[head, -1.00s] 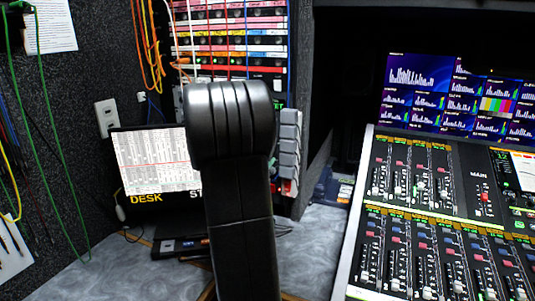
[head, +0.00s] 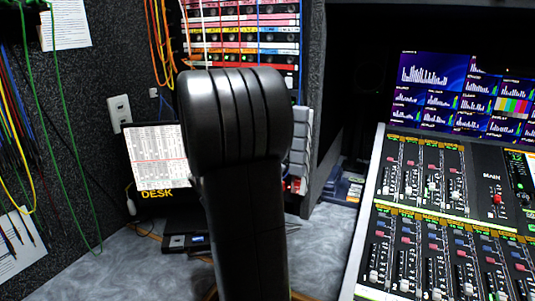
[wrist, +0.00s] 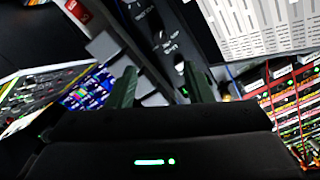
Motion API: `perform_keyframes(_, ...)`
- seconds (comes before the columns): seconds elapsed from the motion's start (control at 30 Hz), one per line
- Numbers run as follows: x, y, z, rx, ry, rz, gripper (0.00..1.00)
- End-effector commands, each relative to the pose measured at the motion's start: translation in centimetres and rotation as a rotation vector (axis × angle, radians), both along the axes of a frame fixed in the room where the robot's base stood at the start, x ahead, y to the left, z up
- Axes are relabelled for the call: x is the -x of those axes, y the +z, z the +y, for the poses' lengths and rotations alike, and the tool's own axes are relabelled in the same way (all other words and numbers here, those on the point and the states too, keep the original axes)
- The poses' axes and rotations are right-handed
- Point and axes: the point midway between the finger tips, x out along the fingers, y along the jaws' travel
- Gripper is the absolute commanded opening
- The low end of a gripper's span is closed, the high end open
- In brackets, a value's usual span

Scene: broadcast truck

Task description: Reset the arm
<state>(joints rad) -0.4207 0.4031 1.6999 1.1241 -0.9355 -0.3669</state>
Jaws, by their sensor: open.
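My arm (head: 240,190) rises black and upright through the middle of the head view, its thick rounded joint at the top. My gripper is hidden in that view. In the wrist view my gripper (wrist: 160,84) shows its two dark green fingers spread apart, with nothing held between them. Beyond the fingers are a grey panel with small knobs and part of a white screen.
A mixing console (head: 425,230) fills the right, below a dark screen with graphs (head: 470,95). A laptop-like display (head: 157,160) and a colourful patch rack (head: 245,40) stand behind my arm. Cables (head: 62,150) hang on the left wall. Grey desk surface (head: 330,250) is clear between arm and console.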

Motion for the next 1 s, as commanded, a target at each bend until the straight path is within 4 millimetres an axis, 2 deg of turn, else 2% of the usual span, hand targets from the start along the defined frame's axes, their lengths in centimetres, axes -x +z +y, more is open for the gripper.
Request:
perform_keyframes(0.17, -2.4, -0.1, -1.1, 0.001, -0.004, 0.000, 0.46)
perform_keyframes(0.6, -10.1, 0.0, -4.3, 0.000, -0.003, -0.001, 0.46)
perform_keyframes(0.8, -12.0, 0.0, -5.0, 0.001, -0.002, -0.001, 0.46)
perform_keyframes(1.0, -12.3, 0.1, -5.2, 0.011, 0.000, 0.004, 0.46)
